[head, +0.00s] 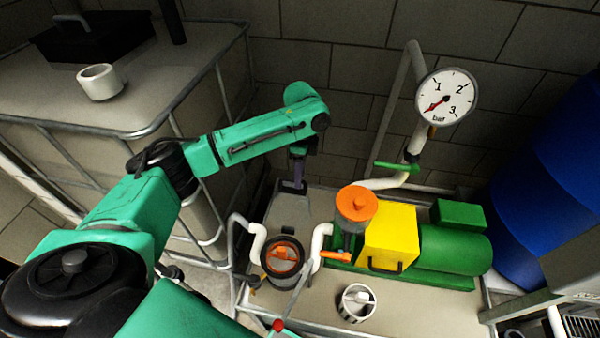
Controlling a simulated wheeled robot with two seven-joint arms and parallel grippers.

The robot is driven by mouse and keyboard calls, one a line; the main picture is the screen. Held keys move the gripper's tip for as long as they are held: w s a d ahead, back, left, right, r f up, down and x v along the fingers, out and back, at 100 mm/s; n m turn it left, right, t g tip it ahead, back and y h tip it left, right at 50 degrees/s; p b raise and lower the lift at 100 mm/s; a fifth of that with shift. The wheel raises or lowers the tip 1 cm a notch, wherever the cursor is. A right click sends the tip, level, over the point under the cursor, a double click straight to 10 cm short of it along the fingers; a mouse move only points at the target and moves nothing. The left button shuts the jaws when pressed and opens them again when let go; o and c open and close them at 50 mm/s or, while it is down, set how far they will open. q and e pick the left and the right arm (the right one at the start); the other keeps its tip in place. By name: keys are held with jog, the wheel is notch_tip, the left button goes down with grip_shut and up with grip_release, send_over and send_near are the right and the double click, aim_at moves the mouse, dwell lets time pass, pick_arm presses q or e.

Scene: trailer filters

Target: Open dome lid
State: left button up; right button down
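No part is clearly recognisable as the dome lid. A round dark-rimmed housing (268,268) with an orange piece (284,254) at its top stands between two white pipes. An orange round cap (357,203) tops a grey body to its right. My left gripper (298,184) points down from the green arm, over or at a grey sloped block (290,213) behind the round housing. Its fingertips are small and dark, so I cannot tell whether they are open or touching the block. My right gripper is not in view.
A yellow box (390,228) and green motor (455,255) stand right of the orange cap. A white strainer cup (356,303) is on the bench front.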

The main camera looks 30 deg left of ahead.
pick_arm(q)
grip_shut()
jog(key=shift+r, duration=0.1)
dwell(1.1)
